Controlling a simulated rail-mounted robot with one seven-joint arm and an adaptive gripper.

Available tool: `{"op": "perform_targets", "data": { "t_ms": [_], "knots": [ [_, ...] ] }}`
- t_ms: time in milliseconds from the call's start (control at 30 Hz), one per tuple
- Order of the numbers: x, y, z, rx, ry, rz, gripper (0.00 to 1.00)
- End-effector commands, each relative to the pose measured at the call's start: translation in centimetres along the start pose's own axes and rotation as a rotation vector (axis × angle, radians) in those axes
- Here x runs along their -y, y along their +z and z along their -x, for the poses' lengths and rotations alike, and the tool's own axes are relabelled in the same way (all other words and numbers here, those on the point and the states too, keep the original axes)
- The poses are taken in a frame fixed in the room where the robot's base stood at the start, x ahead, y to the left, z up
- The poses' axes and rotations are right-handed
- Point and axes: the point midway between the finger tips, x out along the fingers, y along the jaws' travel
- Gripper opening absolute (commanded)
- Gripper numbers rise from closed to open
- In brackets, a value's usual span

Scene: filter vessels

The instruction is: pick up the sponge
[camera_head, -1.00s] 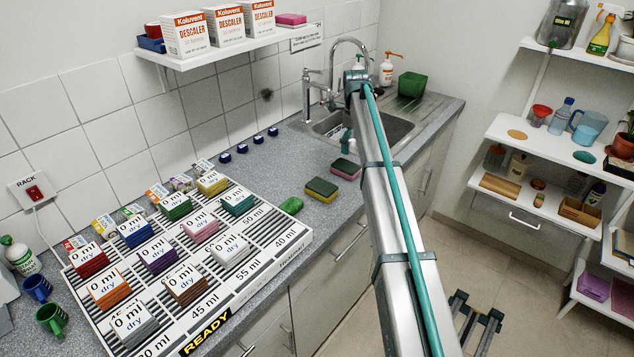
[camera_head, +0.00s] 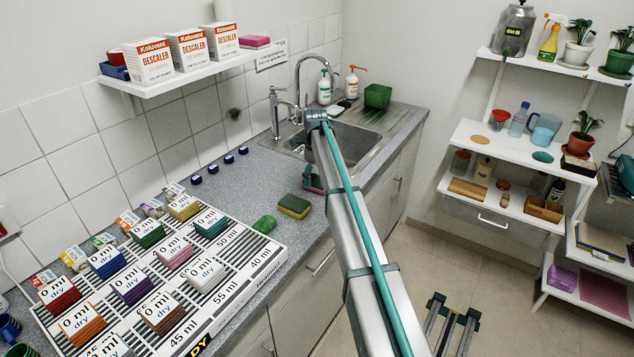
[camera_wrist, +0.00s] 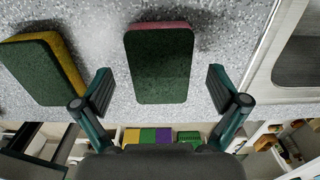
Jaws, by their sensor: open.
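A sponge (camera_wrist: 160,68) with a dark green top and a pink edge lies on the speckled counter. In the wrist view it is between and just beyond my open fingers, with a gap on each side. In the head view my arm hides most of this sponge (camera_head: 308,183). My gripper (camera_wrist: 160,92) is open and empty, close above the counter. A second sponge, green on top and yellow below (camera_wrist: 70,62), lies to the left in the wrist view. This yellow sponge also shows in the head view (camera_head: 294,206), left of my arm.
A sink (camera_head: 352,146) with a tap lies behind the sponges. A green lump (camera_head: 264,224) and a rack of labelled filter blocks (camera_head: 232,278) are on the left. Another pink sponge (camera_head: 255,41) is on the wall shelf. The counter's front edge is close to the sponges.

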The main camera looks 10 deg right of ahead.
Motion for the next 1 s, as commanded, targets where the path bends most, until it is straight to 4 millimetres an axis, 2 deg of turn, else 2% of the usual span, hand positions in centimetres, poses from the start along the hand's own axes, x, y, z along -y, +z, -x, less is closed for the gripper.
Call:
{"op": "perform_targets", "data": {
  "t_ms": [133, 367, 400, 467, 633, 1000],
  "knots": [
    [0.0, 0.0, -1.6, -0.001, 0.001, 0.000, 0.97],
    [0.0, 0.0, -2.1, 0.001, -0.001, 0.000, 0.97],
    [0.0, 0.0, -2.1, 0.001, -0.001, 0.000, 0.95],
    [0.0, 0.0, -2.1, 0.000, -0.001, 0.000, 0.85],
    [0.0, 0.0, -2.1, 0.000, 0.000, 0.000, 0.57],
    [0.0, 0.0, -2.0, 0.000, 0.000, 0.000, 0.55]
  ]
}}
